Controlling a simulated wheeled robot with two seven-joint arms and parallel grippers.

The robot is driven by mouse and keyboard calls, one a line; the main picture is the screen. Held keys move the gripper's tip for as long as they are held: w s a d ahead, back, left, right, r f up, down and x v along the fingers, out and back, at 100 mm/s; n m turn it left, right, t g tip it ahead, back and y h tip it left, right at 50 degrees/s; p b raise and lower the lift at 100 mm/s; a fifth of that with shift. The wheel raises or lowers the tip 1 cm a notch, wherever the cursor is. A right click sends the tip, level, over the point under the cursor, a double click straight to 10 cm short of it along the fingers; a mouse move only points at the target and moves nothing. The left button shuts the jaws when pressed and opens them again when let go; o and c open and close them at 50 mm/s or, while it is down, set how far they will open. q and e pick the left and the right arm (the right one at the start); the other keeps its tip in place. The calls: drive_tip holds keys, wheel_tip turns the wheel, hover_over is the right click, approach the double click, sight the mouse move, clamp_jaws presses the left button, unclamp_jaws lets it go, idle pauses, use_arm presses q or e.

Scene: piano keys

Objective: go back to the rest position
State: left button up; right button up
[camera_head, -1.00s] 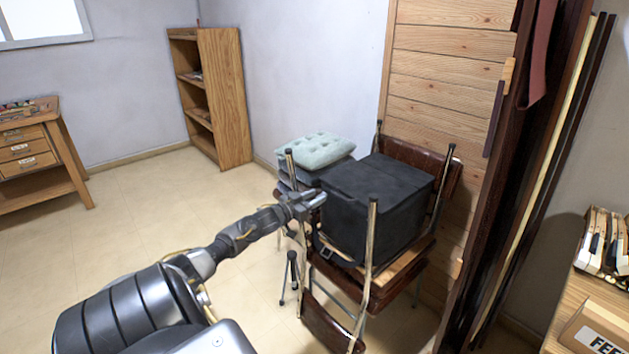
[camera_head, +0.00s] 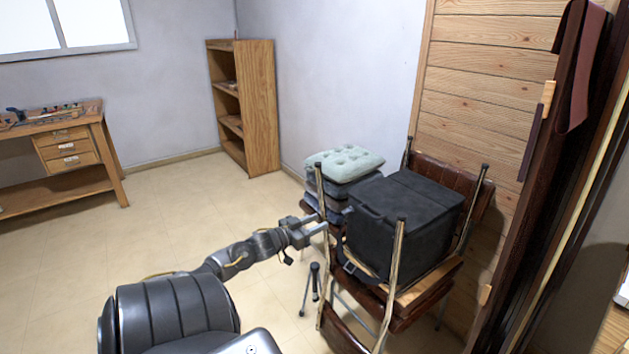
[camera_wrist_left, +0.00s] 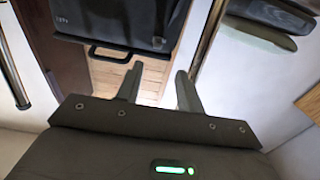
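My left gripper (camera_head: 315,224) is in the middle of the head view, in front of the stacked chairs. Its two fingers also show in the left wrist view (camera_wrist_left: 159,88), apart with nothing between them. It is open and empty. My left arm comes in from the bottom left. My right gripper is not in view.
Stacked brown chairs (camera_head: 412,315) with metal legs hold a black case (camera_head: 405,220); its handle shows in the wrist view (camera_wrist_left: 108,54). Cushions (camera_head: 345,163) lie behind. A wooden shelf (camera_head: 262,110) and workbench (camera_head: 112,160) stand further back. The floor (camera_head: 170,215) left of the arm is clear.

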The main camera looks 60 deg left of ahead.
use_arm(q)
drive_tip(key=shift+s, duration=0.15)
idle(0.5)
